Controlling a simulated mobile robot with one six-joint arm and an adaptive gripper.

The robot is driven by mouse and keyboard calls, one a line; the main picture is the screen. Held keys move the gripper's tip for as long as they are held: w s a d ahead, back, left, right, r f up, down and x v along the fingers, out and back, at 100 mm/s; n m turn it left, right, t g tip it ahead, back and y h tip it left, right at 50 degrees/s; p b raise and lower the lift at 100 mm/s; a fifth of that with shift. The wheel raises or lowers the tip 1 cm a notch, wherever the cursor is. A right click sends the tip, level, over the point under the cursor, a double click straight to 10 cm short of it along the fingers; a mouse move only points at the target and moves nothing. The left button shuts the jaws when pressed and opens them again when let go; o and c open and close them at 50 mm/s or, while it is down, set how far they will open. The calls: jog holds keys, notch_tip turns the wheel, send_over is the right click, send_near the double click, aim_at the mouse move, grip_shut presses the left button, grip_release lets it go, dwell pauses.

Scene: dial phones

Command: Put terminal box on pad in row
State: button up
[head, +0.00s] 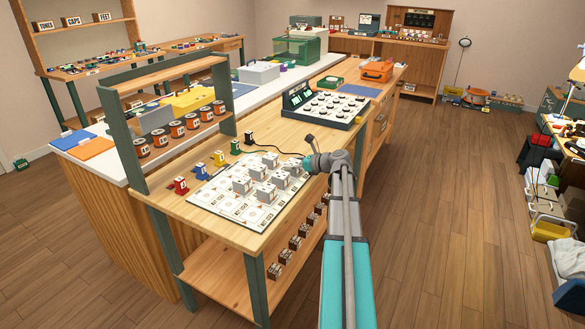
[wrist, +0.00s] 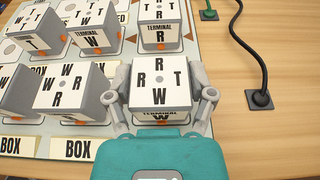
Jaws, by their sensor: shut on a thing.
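A white-topped terminal box (wrist: 158,82) with letters and a grey body is between the two fingers of my gripper (wrist: 163,104) in the wrist view. The fingers press on its sides. I cannot tell whether its base touches the board. Another terminal box (wrist: 160,22) stands just beyond it, and several more, such as this box (wrist: 74,92), stand to the left. The pad board (wrist: 22,145) lies under them, with pads marked BOX. In the head view my gripper (head: 310,163) is at the board's right edge, and the pad board (head: 232,214) has bare printed pads at the front.
Small coloured blocks, including a red one (head: 181,186), line the board's left side. A black cable (wrist: 242,45) with a plug lies on the wood right of the board. A console with dials (head: 325,107) stands behind. A rack of labelled pots (head: 178,134) stands left.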

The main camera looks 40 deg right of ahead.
jog(key=shift+f, duration=0.15)
jog(key=o, duration=1.1)
jog(key=shift+r, duration=0.25)
jog(key=p+v, duration=0.3)
jog(key=v, duration=0.9)
jog(key=shift+p, duration=0.3)
